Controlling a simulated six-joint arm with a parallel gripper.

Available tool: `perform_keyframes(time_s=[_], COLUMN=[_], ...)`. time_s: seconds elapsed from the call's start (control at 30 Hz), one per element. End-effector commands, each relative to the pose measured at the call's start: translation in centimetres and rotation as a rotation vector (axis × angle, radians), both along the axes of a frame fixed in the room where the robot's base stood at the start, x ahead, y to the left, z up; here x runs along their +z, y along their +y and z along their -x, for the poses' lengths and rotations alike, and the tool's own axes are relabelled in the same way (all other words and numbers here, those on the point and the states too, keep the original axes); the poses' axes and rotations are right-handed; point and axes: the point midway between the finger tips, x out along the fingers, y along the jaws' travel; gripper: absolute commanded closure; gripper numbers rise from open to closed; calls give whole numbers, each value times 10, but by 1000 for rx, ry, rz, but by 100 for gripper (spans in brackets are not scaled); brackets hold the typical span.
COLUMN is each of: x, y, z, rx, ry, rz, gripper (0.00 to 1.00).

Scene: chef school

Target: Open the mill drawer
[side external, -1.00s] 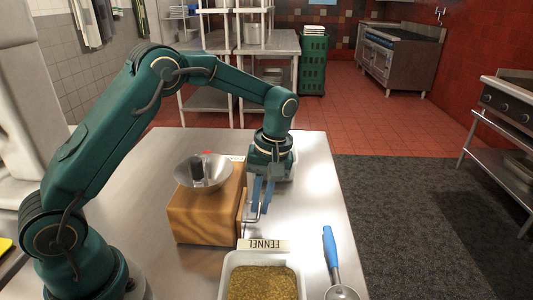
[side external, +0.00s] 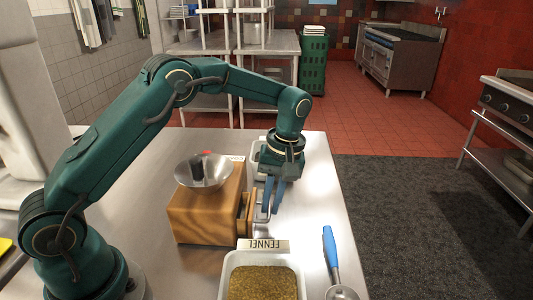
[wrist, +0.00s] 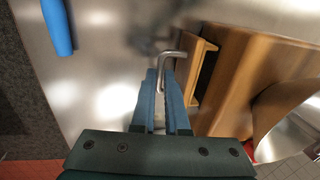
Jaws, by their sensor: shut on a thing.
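The wooden mill (side external: 205,214) with a metal bowl (side external: 204,172) on top stands on the steel table. Its drawer (side external: 247,208) is partly out on the right side, with a dark gap showing in the wrist view (wrist: 203,72). My gripper (side external: 269,208) is beside the drawer front, pointing down. In the wrist view its blue fingers (wrist: 165,95) are shut on the bent metal drawer handle (wrist: 172,54). The inside of the drawer is mostly hidden.
A white tray (side external: 226,275) of fennel with a label (side external: 263,246) stands in front of the mill. A blue-handled scoop (side external: 330,250) lies to its right. Another light container (side external: 256,162) is partly hidden behind my gripper. The table right of the gripper is clear.

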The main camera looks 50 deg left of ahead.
Motion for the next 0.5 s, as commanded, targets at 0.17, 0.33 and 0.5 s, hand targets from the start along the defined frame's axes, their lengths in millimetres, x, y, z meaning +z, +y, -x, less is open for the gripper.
perform_keyframes(time_s=[0.17,0.33,0.5], x=[0,0,1], y=[-10,-13,-13], z=[-10,-12,-12], rx=[-3,-1,-1], ry=[-5,-6,-5], rz=[-1,-2,-1], gripper=[100,100,100])
